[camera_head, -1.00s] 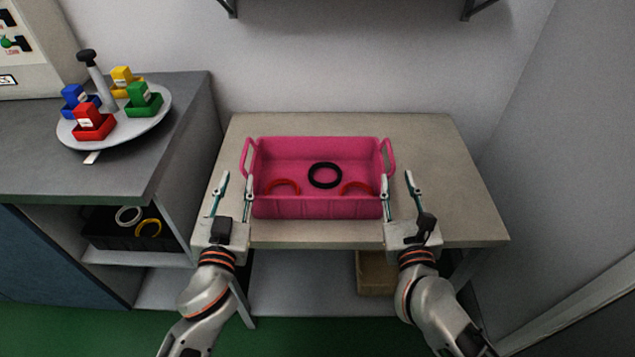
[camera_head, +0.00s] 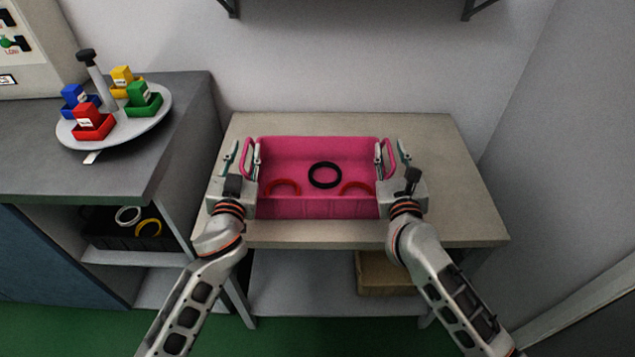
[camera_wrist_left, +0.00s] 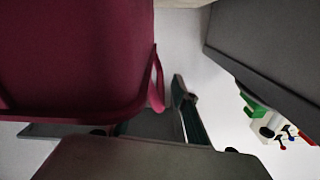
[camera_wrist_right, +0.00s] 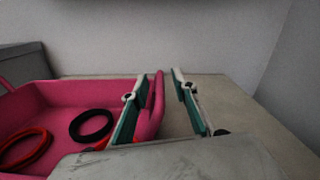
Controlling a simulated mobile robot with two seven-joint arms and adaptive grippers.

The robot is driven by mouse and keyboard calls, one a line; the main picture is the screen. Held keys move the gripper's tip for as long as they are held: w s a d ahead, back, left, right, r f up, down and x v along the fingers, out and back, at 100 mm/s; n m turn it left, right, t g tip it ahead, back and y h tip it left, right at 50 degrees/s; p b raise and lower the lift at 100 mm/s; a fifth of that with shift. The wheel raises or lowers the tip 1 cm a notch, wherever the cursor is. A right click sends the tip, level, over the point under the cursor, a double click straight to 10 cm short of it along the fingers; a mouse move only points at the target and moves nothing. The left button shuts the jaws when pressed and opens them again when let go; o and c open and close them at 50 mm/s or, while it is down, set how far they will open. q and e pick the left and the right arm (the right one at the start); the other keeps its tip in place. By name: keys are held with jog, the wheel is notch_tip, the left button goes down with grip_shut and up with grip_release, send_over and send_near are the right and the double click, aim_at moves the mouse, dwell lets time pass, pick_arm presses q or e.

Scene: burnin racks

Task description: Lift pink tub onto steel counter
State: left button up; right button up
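The pink tub (camera_head: 315,208) sits on the beige table (camera_head: 455,205), with a black ring (camera_head: 325,175) and two red rings (camera_head: 284,187) inside. My left gripper (camera_head: 243,160) is open, its fingers on either side of the tub's left handle (camera_head: 247,158); the handle also shows in the left wrist view (camera_wrist_left: 157,85). My right gripper (camera_head: 391,158) is open around the right handle; in the right wrist view that handle (camera_wrist_right: 158,95) stands between the fingers, nearer the left one. The grey counter (camera_head: 180,125), which looks like the steel counter, stands left of the table and higher.
A round turntable (camera_head: 150,128) with red, blue, green and yellow blocks in trays stands on the counter. A grey machine (camera_head: 35,45) is behind it. A dark bin (camera_head: 105,238) and a cardboard box (camera_head: 385,275) sit on lower shelves. The counter's front part is clear.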

pick_arm(q)
grip_shut()
pick_arm(e)
grip_shut()
pick_arm(q)
jog(key=shift+r, duration=0.2)
pick_arm(e)
jog(key=shift+r, duration=0.2)
